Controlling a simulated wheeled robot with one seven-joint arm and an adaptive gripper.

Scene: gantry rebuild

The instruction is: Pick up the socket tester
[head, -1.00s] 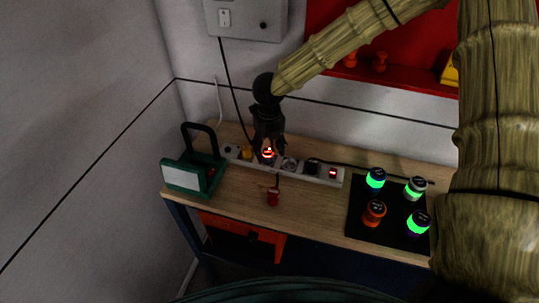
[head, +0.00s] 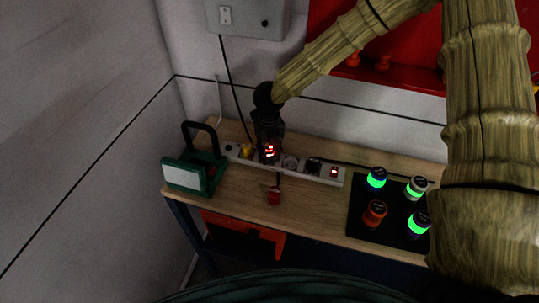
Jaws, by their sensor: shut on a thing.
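The socket tester (head: 270,154) is a small dark piece with lit red lights. It stands at the white power strip (head: 321,172) on the wooden bench, and its lower end looks to be in one of the strip's sockets. My gripper (head: 268,146) points down over it and is shut on it. The dark fingers hide the tester's upper part and sides.
A yellow plug (head: 246,151) sits close to the left of my gripper; other sockets and a black plug (head: 313,164) lie to the right. A red-handled tool (head: 274,196) is in front. A green lamp-like stand (head: 188,177) is left; a black mat (head: 392,228) with several glowing-topped pieces is right.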

